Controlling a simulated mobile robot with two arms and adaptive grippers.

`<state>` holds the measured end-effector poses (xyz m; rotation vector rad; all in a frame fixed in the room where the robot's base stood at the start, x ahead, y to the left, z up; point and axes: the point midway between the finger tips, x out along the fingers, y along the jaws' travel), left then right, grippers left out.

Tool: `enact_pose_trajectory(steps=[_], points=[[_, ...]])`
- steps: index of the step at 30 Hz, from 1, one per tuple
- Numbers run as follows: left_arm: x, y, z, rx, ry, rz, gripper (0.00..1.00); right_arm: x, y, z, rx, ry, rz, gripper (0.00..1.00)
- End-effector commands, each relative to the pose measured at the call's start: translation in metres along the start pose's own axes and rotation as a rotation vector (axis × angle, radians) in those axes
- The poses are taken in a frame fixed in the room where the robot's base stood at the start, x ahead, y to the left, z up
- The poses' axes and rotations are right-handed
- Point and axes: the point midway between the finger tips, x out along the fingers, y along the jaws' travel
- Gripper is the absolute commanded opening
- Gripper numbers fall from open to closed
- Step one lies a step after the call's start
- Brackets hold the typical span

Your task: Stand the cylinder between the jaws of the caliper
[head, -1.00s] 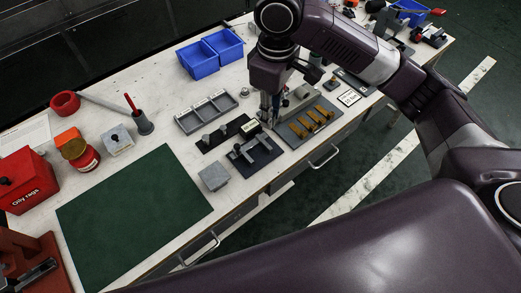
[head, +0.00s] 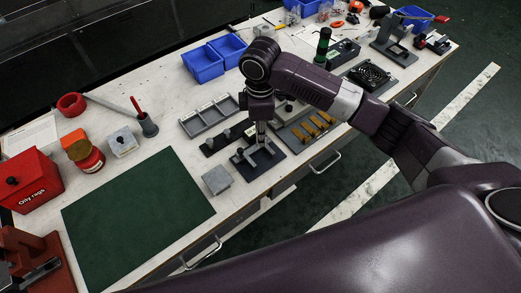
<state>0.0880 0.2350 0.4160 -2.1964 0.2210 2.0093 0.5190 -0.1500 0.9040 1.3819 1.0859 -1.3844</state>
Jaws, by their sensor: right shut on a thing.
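The caliper (head: 249,160) is a grey tool with upright jaws on a dark plate, near the front edge of the bench. My right gripper (head: 262,138) points straight down over the caliper's jaws. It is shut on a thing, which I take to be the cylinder. The held piece is small and mostly hidden by the fingers. I cannot tell whether it touches the plate or stands between the jaws. My left gripper is not in view.
A grey block (head: 216,179) sits just left of the caliper, and a black plate with knobs (head: 228,139) behind it. A grey divided tray (head: 209,116) lies further back. A plate with brass pieces (head: 297,137) is to the right. The green mat (head: 138,220) is clear.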

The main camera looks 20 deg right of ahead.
Motion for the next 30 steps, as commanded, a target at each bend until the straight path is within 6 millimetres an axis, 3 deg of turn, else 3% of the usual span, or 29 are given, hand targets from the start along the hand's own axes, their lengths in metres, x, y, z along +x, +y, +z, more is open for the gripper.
enact_pose_trajectory(steps=[4, 18, 30], points=[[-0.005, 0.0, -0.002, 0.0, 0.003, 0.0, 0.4, 0.031, -0.001, 0.0, 0.0, -0.001, -0.001, 0.0], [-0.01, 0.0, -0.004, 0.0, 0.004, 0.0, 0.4, 0.086, 0.0, -0.001, 0.001, 0.0, 0.0, 0.0], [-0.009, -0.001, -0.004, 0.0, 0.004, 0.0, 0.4, 0.093, 0.0, -0.001, 0.0, 0.001, 0.001, 0.0]])
